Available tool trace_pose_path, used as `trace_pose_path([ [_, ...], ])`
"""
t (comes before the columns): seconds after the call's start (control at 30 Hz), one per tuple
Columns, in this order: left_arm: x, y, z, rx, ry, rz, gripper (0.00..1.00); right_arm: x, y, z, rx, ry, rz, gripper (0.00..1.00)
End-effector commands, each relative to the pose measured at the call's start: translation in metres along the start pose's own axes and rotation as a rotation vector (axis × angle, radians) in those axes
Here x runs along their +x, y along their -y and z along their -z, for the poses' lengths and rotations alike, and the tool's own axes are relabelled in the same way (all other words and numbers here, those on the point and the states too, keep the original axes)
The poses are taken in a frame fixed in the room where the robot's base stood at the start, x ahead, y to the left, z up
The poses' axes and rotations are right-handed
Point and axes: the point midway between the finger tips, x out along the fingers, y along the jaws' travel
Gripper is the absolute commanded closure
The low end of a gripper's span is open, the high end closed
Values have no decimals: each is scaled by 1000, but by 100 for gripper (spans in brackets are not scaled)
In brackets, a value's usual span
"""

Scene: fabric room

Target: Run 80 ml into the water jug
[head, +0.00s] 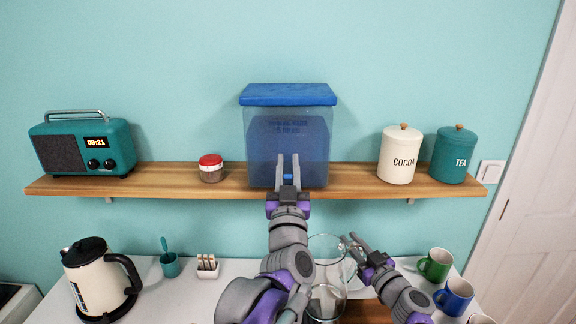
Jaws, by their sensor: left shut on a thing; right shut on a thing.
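A clear blue water dispenser (262,150) with a blue lid stands on the wooden shelf. My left gripper (288,168) is in front of its lower part, with its fingers around a small blue tap (288,177). The gripper hides most of the tap. A clear glass jug (326,250) is below and a little to the right of the tap, partly behind my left arm. My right gripper (351,250) is shut on the jug's right side. I cannot tell the water level in the jug or whether water is running.
The wooden shelf (225,190) also bears a teal radio (85,146), a red-lidded jar (211,169), a cocoa tin (399,155) and a tea tin (454,156). On the white counter (185,298) are a kettle (95,278), a teal pot (170,265), a small rack (207,266) and mugs (435,265).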

Motion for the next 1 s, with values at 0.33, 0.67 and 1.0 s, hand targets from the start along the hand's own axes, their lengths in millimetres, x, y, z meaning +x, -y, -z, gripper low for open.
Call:
trace_pose_path([
  [0.33, 3, 0, 0, -1, 57, 2, 100, 0, 0, 1, 4, -2, 0, 100],
  [0.67, 13, 1, -5, 0, 298, 4, 100, 0, 0, 1, 4, -2, 0, 100],
  [1.0, 15, 0, -6, 1, 365, 0, 100, 0, 0, 1, 4, -2, 0, 100],
])
